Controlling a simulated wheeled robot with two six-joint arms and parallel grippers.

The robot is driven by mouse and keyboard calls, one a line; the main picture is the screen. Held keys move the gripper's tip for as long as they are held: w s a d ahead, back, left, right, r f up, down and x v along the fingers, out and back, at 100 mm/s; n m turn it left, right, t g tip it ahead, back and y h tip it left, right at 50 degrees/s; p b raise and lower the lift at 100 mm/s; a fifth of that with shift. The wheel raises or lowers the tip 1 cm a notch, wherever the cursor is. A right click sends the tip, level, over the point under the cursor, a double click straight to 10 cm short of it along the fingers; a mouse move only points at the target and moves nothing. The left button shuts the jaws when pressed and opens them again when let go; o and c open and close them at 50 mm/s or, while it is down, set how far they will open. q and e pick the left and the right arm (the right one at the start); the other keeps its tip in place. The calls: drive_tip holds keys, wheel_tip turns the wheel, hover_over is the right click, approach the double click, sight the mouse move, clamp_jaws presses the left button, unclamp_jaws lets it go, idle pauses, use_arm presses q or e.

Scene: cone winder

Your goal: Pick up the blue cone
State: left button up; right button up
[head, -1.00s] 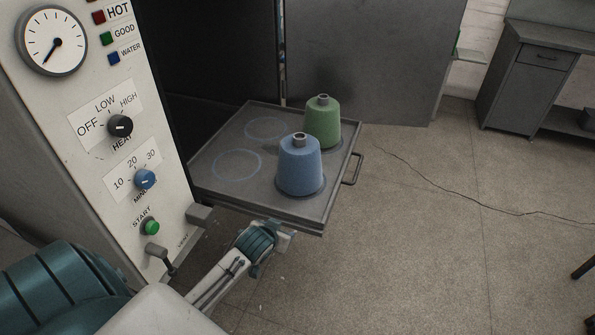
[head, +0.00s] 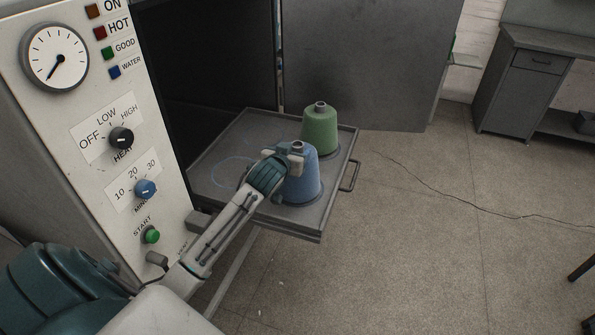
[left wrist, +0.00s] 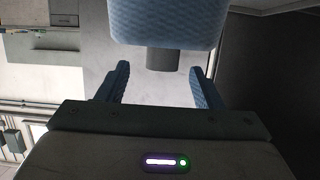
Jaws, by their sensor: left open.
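The blue cone (head: 303,183) stands upright on the near right part of the pulled-out tray (head: 228,135), its grey core tip at the top. My left gripper (head: 283,157) is at the upper left of the cone, close to its tip, and hides part of its left side. In the left wrist view the blue cone (left wrist: 167,22) appears upside down, its grey tip pointing between the two open fingers of my left gripper (left wrist: 160,85). The fingers are apart and hold nothing. I cannot tell whether they touch the cone. My right gripper is not in view.
A green cone (head: 320,130) stands just behind the blue one. The tray has a handle (head: 350,177) on its right and empty ring marks on its left. A control panel (head: 95,130) rises at the left. Open floor (head: 430,230) lies to the right.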

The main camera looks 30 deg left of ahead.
sight(295, 148)
use_arm(q)
drive_tip(key=shift+p+x, duration=0.65)
drive_tip(key=shift+x, duration=1.7)
drive_tip(key=shift+s+a, duration=0.1)
drive_tip(key=shift+a, duration=0.05)
drive_tip(key=shift+c, duration=0.4)
clamp_jaws()
drive_tip(key=shift+r, duration=0.1)
